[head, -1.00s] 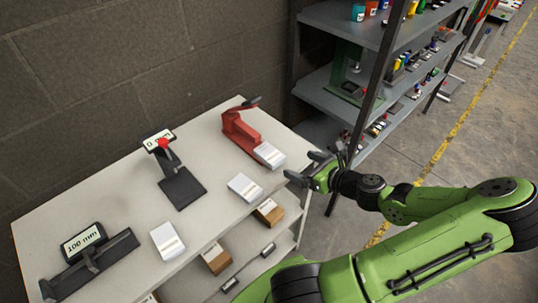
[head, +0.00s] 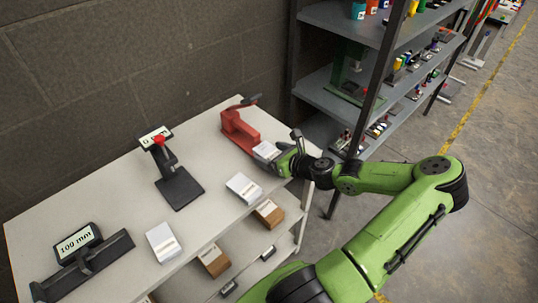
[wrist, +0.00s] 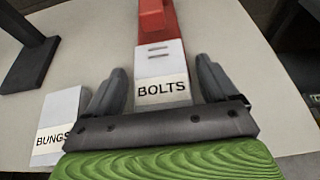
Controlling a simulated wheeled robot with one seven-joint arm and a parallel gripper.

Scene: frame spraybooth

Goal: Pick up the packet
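A white packet labelled BOLTS (wrist: 161,72) lies on the table top against the front of a red bench tool; it also shows in the head view (head: 266,150). My gripper (wrist: 163,84) is open, with one dark finger on each side of this packet and table visible between the fingers and its sides. In the head view my gripper (head: 289,148) is at the table's right edge, beside the packet. A second white packet labelled BUNGS (wrist: 55,122) lies to the left; in the head view it is near the front edge (head: 244,188). A third white packet (head: 163,242) lies further left.
The red tool (head: 238,128) stands just behind the BOLTS packet. A black stand with a display (head: 178,188) and a black gauge reading 100 mm (head: 85,265) stand left on the table (head: 120,200). Brown boxes (head: 214,260) sit on the shelf below. A loaded grey rack (head: 340,95) stands right.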

